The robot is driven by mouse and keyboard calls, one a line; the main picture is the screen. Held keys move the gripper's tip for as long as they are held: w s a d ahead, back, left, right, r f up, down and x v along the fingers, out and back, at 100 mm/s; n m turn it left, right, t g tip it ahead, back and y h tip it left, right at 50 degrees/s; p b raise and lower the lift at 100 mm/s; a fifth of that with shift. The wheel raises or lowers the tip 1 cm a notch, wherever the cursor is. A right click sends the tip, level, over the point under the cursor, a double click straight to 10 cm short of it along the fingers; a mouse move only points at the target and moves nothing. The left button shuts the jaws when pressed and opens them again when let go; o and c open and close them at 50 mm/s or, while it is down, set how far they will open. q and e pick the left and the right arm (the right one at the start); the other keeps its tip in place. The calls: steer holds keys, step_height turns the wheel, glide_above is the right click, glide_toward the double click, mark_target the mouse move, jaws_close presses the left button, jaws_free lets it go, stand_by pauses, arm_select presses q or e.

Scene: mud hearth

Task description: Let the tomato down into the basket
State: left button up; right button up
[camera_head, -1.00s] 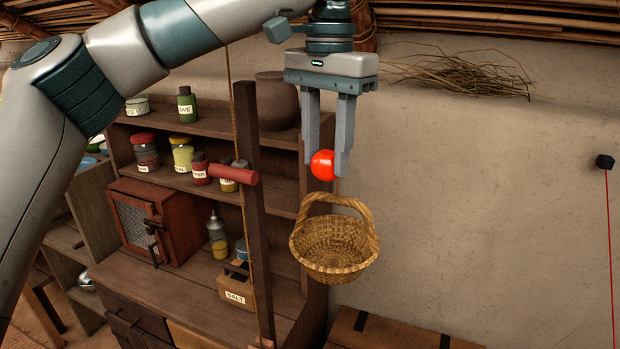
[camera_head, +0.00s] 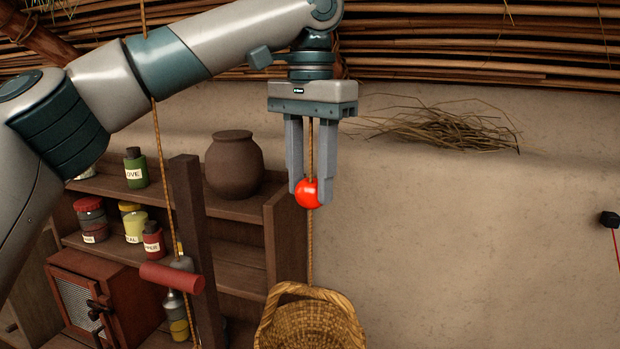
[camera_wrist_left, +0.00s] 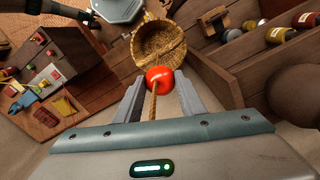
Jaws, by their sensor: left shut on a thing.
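The red tomato (camera_head: 307,193) is held between the fingertips of my left gripper (camera_head: 311,195), which points straight down. The woven basket (camera_head: 310,325) is below it in the head view, with its handle up and its lower part cut off by the frame edge. A clear gap lies between tomato and handle. A thin rope (camera_head: 310,250) runs up from the handle to the tomato and fingers. In the left wrist view the tomato (camera_wrist_left: 159,79) sits between the fingers, and the basket's open mouth (camera_wrist_left: 158,45) shows beyond it. My right gripper is not in view.
A wooden shelf (camera_head: 235,208) with jars and a brown pot (camera_head: 234,163) stands at the left. A red bar (camera_head: 171,278) juts from its post. Dry straw (camera_head: 440,125) lies on a ledge behind at right.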

arm_select(q)
steer(key=shift+s+r, duration=0.3)
steer(key=shift+s, duration=0.4)
steer(key=shift+w+f, duration=0.4)
steer(key=shift+f, duration=0.4)
steer(key=shift+s+f+b, duration=0.15)
steer(key=shift+f+b, duration=3.6)
steer(key=shift+f, duration=0.5)
steer(key=shift+f, duration=0.2)
